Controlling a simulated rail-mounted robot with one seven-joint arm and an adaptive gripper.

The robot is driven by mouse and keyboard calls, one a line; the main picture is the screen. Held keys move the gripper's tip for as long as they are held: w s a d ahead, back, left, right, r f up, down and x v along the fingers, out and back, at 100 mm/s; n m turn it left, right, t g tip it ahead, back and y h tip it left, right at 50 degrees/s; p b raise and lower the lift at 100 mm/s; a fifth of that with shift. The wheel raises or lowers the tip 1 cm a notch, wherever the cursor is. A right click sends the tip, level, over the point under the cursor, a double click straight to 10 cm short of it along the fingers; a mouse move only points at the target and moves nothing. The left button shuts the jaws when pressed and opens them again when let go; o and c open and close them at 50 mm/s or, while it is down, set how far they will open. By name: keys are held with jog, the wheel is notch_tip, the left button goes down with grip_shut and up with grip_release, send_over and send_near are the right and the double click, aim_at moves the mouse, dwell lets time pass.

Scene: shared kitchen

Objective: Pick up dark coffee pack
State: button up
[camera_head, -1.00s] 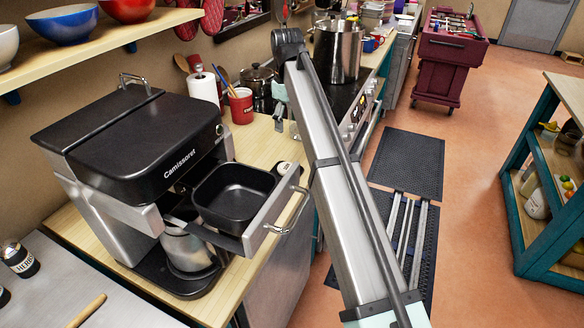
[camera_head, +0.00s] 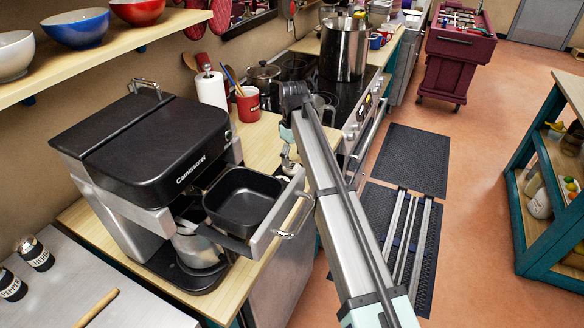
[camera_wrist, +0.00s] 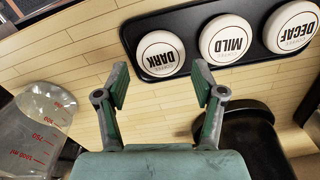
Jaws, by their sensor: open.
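The dark coffee pack (camera_wrist: 161,63) is a round white pod with a black "DARK" label. In the wrist view it sits at the left end of a black holder (camera_wrist: 190,76), with its lettering upside down. My gripper (camera_wrist: 160,84) is open and empty, with its green-grey fingers spread left and right. The pack appears just past the fingertips, between them in the picture, and no finger touches it visibly. In the head view the gripper (camera_head: 287,148) is over the wooden counter beside the coffee machine, and my arm hides much of that spot.
The mild pack (camera_wrist: 228,38) and decaf pack (camera_wrist: 290,28) sit right of the dark one. A clear measuring jug (camera_wrist: 40,125) stands at left. The coffee machine (camera_head: 160,150) has its black basket (camera_head: 242,200) pulled out near my arm. A red mug (camera_head: 247,104) stands behind.

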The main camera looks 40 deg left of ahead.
aim_at(293, 167)
jog(key=shift+f+p, duration=0.6)
jog(key=shift+f, duration=1.35)
jog(key=c, duration=0.6)
jog(key=shift+r, duration=0.15)
